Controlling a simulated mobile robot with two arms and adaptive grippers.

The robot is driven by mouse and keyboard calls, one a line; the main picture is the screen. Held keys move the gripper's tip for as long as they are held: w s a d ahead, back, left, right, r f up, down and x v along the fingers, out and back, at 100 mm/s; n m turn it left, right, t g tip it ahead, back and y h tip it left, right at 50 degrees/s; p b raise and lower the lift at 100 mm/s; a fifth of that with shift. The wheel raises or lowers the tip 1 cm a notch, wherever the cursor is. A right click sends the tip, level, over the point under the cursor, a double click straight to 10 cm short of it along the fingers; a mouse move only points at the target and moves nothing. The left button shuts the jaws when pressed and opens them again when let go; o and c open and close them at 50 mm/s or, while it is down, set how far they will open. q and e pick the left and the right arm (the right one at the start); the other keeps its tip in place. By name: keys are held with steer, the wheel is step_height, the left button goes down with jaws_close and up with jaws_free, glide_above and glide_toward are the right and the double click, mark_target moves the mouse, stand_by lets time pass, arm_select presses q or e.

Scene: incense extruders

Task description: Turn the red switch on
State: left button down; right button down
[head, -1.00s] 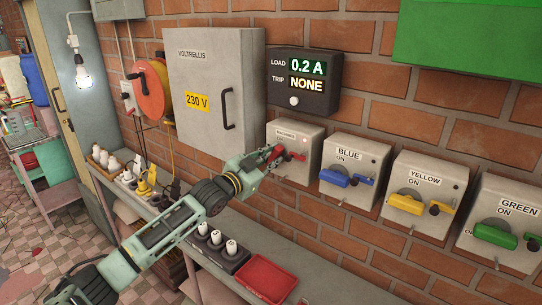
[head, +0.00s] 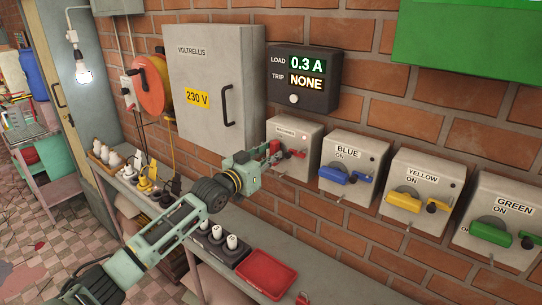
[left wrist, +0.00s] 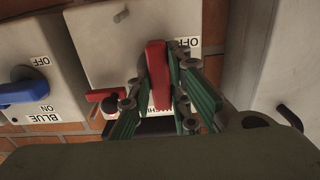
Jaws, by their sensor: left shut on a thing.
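The red switch is on the leftmost grey box (head: 305,137) of the row on the brick wall. My left gripper (head: 272,152) is at this box. In the left wrist view, its green fingers (left wrist: 155,95) are shut around the red handle (left wrist: 157,72), which stands upright in that view. A smaller red lever (left wrist: 102,94) with a dark knob sits beside it. In the head view the handle is partly hidden by my gripper. The OFF label shows beside the handle in the wrist view; the ON label is hidden. My right gripper is in neither view.
Blue (head: 345,175), yellow (head: 404,202) and green (head: 491,235) switches continue to the right. A display (head: 304,77) above reads 0.3 A and NONE. A bench below holds a red tray (head: 266,275) and several plugs. A grey cabinet (head: 210,70) stands left.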

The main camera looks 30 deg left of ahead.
arm_select(q)
steer(key=shift+f, duration=0.1)
steer(key=c, duration=1.6)
jaws_free()
steer(key=shift+c, duration=0.2)
steer(key=s, duration=1.2)
steer(key=shift+a, duration=0.45)
